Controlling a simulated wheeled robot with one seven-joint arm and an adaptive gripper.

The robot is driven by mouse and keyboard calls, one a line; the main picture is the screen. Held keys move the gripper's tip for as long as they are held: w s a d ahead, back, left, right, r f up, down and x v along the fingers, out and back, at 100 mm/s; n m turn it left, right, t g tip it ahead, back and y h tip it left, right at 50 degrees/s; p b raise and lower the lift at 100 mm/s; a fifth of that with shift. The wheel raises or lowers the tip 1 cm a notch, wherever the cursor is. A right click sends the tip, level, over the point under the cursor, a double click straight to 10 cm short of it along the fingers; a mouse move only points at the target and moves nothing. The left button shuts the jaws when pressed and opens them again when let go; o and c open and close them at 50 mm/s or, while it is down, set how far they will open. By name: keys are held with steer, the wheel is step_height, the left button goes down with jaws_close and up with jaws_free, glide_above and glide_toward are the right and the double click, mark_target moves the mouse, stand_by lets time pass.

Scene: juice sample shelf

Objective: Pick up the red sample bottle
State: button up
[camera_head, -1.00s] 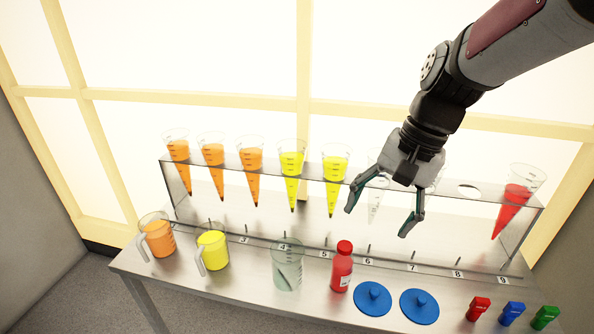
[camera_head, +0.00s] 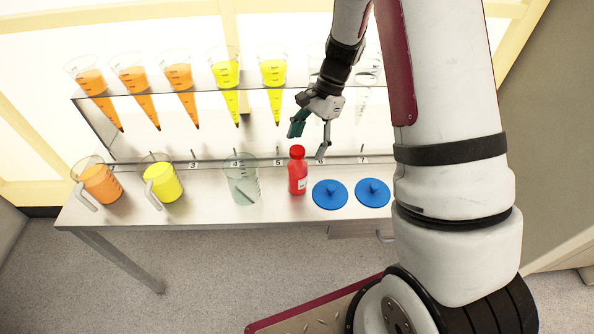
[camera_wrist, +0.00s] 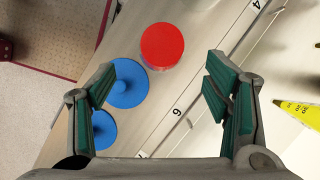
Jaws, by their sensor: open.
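The red sample bottle (camera_head: 298,172) stands upright on the metal table near the label 5, with a red cap and a pale label. My gripper (camera_head: 308,142) is open and empty, just above and beside the bottle's cap in the head view. In the wrist view the bottle's red cap (camera_wrist: 162,46) is seen from above, beyond the fingertips and between the lines of the two fingers. The open gripper (camera_wrist: 160,80) shows its green finger pads at left and right. The bottle's body is mostly hidden under its cap there.
Two blue lids (camera_head: 330,194) lie right of the bottle. A clear beaker (camera_head: 244,184) stands to its left, with yellow (camera_head: 164,184) and orange (camera_head: 102,184) jugs farther left. A clear rack (camera_head: 150,92) of filled cones runs behind.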

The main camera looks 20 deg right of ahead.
mark_target(297, 167)
steer(key=x, duration=0.8)
steer(key=shift+w+a+f, duration=0.1)
steer(key=shift+a+f, duration=0.1)
steer(key=shift+f, duration=0.15)
steer(key=c, duration=1.5)
steer(key=shift+o, duration=0.2)
